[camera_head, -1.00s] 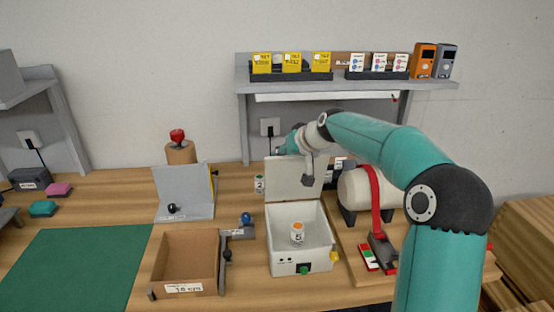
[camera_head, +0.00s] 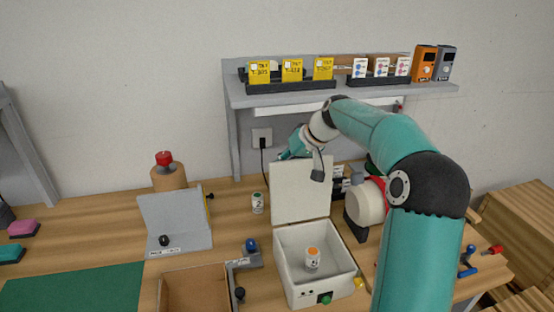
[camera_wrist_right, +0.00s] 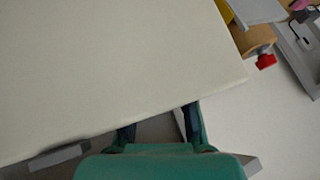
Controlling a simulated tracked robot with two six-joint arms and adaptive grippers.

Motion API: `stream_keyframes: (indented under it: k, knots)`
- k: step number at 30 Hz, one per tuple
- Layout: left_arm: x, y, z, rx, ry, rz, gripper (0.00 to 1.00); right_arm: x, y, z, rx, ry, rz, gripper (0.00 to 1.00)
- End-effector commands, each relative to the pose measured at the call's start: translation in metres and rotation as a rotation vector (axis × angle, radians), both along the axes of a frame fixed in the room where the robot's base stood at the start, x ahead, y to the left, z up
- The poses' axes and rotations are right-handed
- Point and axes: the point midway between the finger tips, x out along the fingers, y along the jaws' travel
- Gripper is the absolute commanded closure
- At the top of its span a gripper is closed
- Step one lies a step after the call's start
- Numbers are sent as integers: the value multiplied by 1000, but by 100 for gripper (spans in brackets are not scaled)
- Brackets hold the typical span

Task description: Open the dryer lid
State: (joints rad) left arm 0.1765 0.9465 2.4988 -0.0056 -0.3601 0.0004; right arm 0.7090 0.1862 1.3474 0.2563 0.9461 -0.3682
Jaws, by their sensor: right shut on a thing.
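The dryer (camera_head: 290,284) is a white box with a green button on its front. Its lid (camera_head: 300,195) stands raised, roughly upright, at the back of the box. A white jar with an orange cap (camera_head: 312,259) stands inside. My right gripper (camera_head: 285,156) is at the lid's top edge. In the right wrist view the pale lid (camera_wrist_right: 110,65) fills the upper left, and the fingers of my right gripper (camera_wrist_right: 158,122) are at its edge, shut on it. The exact contact is partly hidden. My left gripper is not in view.
A small jar (camera_head: 258,203) stands left of the lid. A grey angled stand (camera_head: 180,225) and an open brown box (camera_head: 195,288) are further left. A shelf (camera_head: 300,97) hangs above and behind.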

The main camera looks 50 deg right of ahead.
Motion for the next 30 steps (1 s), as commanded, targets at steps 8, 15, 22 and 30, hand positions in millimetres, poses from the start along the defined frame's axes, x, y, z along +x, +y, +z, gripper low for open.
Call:
stream_keyframes:
  k: [8,15,22,30]
  knots:
    - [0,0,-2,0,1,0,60,-1,4,-14,12,32,12,100]
    - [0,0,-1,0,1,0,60,1,5,-13,12,30,15,50]
    - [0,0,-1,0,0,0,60,2,6,-13,12,28,19,50]
    - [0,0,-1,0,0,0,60,-9,5,7,8,21,15,50]
